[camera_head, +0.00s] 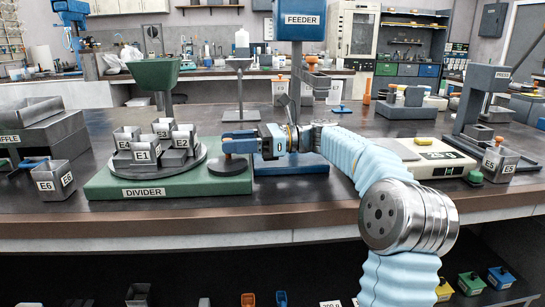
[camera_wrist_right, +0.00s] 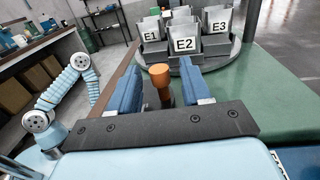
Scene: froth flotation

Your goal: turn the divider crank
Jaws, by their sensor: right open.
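The divider (camera_head: 150,190) has a green base with a round grey turntable that carries several labelled grey cups (camera_head: 146,152). At its right end is a dark crank disc (camera_head: 229,167). My right gripper (camera_head: 226,141) is just above this disc, its blue fingers pointing left. In the right wrist view the orange-brown crank knob (camera_wrist_right: 160,82) stands upright between the open blue fingers (camera_wrist_right: 160,68), with a gap visible on both sides. My left gripper is in neither view.
The blue feeder (camera_head: 301,20) stands behind my right wrist, with its blue base right of the divider. Cup E6 (camera_head: 53,180) sits left of the divider, and a scale (camera_head: 432,157) and cup E5 (camera_head: 496,162) sit right. The bench front edge is clear.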

